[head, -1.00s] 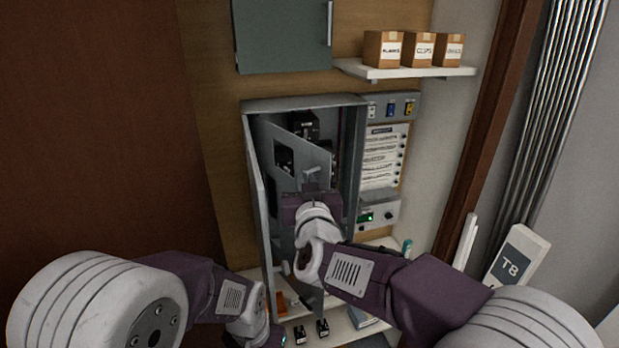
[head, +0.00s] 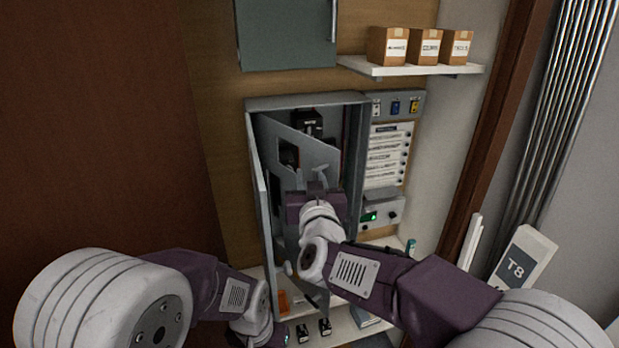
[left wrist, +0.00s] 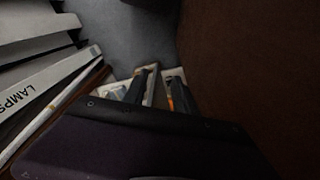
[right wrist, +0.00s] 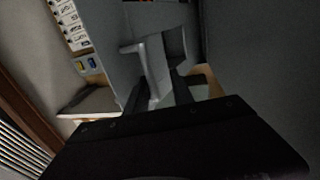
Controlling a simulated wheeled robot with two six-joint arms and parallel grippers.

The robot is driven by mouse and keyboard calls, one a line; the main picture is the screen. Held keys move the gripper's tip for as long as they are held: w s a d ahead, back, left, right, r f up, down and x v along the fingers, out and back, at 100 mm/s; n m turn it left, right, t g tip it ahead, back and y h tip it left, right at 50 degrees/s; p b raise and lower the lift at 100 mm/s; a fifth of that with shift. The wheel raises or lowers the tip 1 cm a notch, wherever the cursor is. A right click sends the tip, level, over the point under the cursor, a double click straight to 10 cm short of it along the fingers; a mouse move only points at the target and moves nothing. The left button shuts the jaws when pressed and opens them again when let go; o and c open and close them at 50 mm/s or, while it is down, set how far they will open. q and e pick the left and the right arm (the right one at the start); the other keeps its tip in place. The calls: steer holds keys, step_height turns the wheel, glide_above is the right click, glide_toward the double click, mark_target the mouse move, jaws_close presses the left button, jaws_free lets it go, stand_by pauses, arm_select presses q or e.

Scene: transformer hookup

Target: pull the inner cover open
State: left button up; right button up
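The inner cover (head: 312,150) is a grey panel inside the open grey cabinet (head: 305,102). It stands ajar, at an angle to the cabinet, with dark parts showing behind it. Its light grey handle (head: 321,173) also shows in the right wrist view (right wrist: 154,65). My right gripper (head: 318,188) is at the handle; in the right wrist view its fingers (right wrist: 157,92) sit on both sides of the handle's stem and appear closed on it. My left gripper (left wrist: 157,90) is low, left of the cabinet's bottom; its fingers are apart with nothing clearly held.
The cabinet's outer door (head: 262,200) stands open on the left. A panel with a list (head: 388,155) adjoins on the right. A shelf with boxes (head: 408,69) is above right. A lower shelf (head: 345,328) carries small black items. A T8 box (head: 515,265) stands right.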

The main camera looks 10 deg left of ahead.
steer(key=d+b+v, duration=0.1)
steer(key=b+v, duration=0.1)
steer(key=v, duration=0.8)
steer(key=w+d+f+m+h+b, duration=0.1)
steer(key=w+d+f+h+b, duration=0.1)
steer(key=w+d+f+h, duration=0.3)
steer(key=w+d+f+m+b, duration=0.1)
steer(key=w+d+m+b, duration=0.15)
steer(key=d, duration=0.45)
steer(key=w+d+f+n+g+h+b, duration=0.1)
steer(key=w+d+f+g+b, duration=0.2)
steer(key=d+f, duration=0.95)
steer(key=s+d+f+g+b, duration=0.1)
steer(key=s+f+g, duration=0.25)
steer(key=f, duration=0.45)
steer(key=s+d+f+g+b, duration=0.2)
steer(key=s+f, duration=0.3)
steer(key=f, duration=0.3)
steer(key=s+f+g, duration=0.3)
steer(key=s+f, duration=0.1)
steer(key=s, duration=0.4)
steer(key=s+f+m+g, duration=0.1)
steer(key=s+f+g, duration=0.3)
steer(key=s, duration=0.5)
steer(key=shift+s+f, duration=0.15)
steer(key=shift+f, duration=0.35)
